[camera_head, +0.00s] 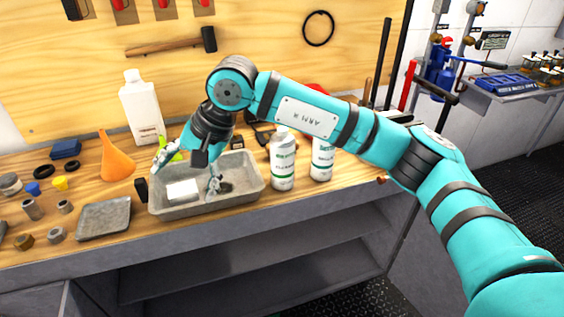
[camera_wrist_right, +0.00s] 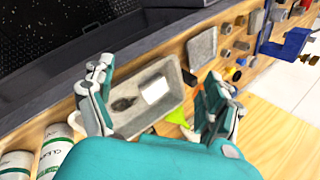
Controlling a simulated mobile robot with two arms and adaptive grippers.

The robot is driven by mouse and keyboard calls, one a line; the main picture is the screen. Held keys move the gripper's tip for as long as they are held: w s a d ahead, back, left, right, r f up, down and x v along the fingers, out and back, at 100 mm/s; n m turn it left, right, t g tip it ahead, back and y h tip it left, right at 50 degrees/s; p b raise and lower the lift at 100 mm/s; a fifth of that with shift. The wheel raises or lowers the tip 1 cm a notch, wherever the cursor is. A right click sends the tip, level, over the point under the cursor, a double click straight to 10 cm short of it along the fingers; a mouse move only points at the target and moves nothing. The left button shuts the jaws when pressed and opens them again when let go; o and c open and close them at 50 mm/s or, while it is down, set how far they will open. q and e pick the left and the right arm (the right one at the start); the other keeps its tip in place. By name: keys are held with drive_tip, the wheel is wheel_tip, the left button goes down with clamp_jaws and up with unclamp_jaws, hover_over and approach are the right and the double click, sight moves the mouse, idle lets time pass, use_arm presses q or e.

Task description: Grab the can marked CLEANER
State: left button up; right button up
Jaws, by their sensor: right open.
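Two white cans with green bands stand upright on the wooden bench, right of the grey tray. The nearer can (camera_head: 283,160) has print too small to read surely in the head view. The other can (camera_head: 322,158) is partly behind my right arm. In the right wrist view one can (camera_wrist_right: 52,152) shows lettering that seems to begin "CLEAN", and another can (camera_wrist_right: 14,164) is cut off at the left edge. My right gripper (camera_head: 188,170) is open and empty above the grey tray (camera_head: 205,209), left of both cans. It also shows in the right wrist view (camera_wrist_right: 155,105).
The tray holds a white block (camera_head: 183,191) and a dark item. An orange funnel (camera_head: 116,160), a white jug (camera_head: 141,108) and a small flat tray (camera_head: 104,220) stand to the left. Several small parts lie at far left. A pegboard wall with a hammer (camera_head: 170,46) rises behind.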

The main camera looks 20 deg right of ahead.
drive_tip(key=w+d+r+t+h, duration=0.2)
drive_tip(key=w+d+r+h, duration=0.15)
drive_tip(key=d, duration=0.35)
drive_tip(key=t+h, duration=0.2)
drive_tip(key=h, duration=0.4)
approach(281, 131)
drive_tip(key=shift+y, duration=0.25)
drive_tip(key=p+x, duration=0.1)
drive_tip(key=x, duration=0.2)
drive_tip(key=p+x, duration=0.1)
drive_tip(key=x, duration=0.2)
drive_tip(key=shift+w+d+f, duration=0.2)
drive_tip(key=shift+w+d, duration=0.05)
drive_tip(key=shift+d, duration=0.1)
drive_tip(key=shift+s+p+x, duration=0.1)
drive_tip(key=shift+p+x, duration=0.35)
drive_tip(key=shift+x, duration=1)
drive_tip(key=shift+s+p+x, duration=0.15)
drive_tip(key=shift+p+x, duration=0.25)
drive_tip(key=shift+x, duration=1.1)
drive_tip(key=c, duration=1.8)
